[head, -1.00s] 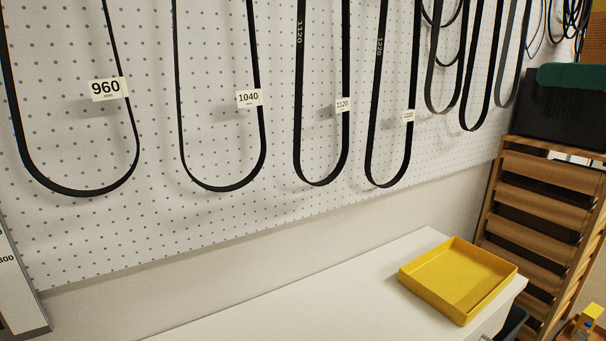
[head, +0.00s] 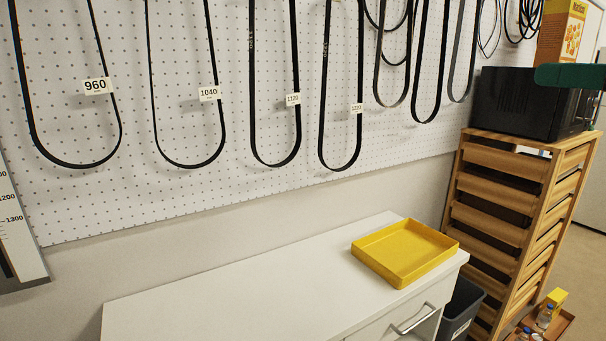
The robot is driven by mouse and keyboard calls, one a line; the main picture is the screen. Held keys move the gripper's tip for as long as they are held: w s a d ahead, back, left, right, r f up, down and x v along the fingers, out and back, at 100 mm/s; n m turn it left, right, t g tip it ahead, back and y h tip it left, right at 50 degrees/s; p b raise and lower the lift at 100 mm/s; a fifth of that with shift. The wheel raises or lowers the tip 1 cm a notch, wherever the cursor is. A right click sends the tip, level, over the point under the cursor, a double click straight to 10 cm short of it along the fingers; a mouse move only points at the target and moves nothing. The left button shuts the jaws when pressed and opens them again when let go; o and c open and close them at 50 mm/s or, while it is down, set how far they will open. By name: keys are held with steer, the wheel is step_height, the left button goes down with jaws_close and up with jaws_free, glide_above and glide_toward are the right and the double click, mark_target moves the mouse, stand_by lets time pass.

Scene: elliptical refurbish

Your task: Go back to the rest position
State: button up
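My gripper is not in view. No part of my arm can be told for sure; a dark green rounded shape (head: 570,77) juts in from the right edge, in front of a black box-shaped appliance, and I cannot tell what it is. Black belts hang in loops on the white pegboard (head: 190,120), with labels such as 960 (head: 96,86), 1040 (head: 209,93) and 1120 (head: 293,99). An empty yellow tray (head: 405,252) lies on the right end of the white cabinet top (head: 230,290).
A slatted wooden shelf unit (head: 500,195) stands at the right with the black appliance (head: 515,104) and a yellow-orange box (head: 563,35) on top. A dark bin (head: 462,310) stands between cabinet and shelf. A low wooden tray (head: 560,325) holds small bottles. The white cabinet top left of the yellow tray is clear.

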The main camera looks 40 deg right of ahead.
steer(key=w+f+m+g, duration=0.1)
steer(key=w+f+m, duration=0.1)
steer(key=w+f, duration=0.7)
steer(key=w+f+m+g, duration=0.1)
steer(key=w+f+m, duration=0.1)
steer(key=w+f, duration=0.65)
steer(key=w+a+f+g+y, duration=0.15)
steer(key=a+f, duration=0.35)
steer(key=f, duration=0.6)
steer(key=w+a+f+g+y, duration=0.15)
steer(key=a+f, duration=0.35)
steer(key=f, duration=0.5)
steer(key=s+a+f+g, duration=0.3)
steer(key=a+f, duration=0.4)
steer(key=f, duration=0.2)
steer(key=s+a+f+g, duration=0.2)
steer(key=a+f+g, duration=0.1)
steer(key=a+f, duration=0.5)
steer(key=s+a+f+n+g+h, duration=0.1)
steer(key=s+f+g, duration=0.2)
steer(key=s+f, duration=0.2)
steer(key=s+a+f+n+g+h, duration=0.1)
steer(key=s+a+f+n+g, duration=0.1)
steer(key=s+f, duration=0.3)
steer(key=s+g, duration=0.1)
steer(key=s, duration=0.3)
steer(key=shift+s+a+f+n, duration=0.15)
steer(key=shift+s+a+n, duration=0.1)
steer(key=shift+a+n, duration=0.05)
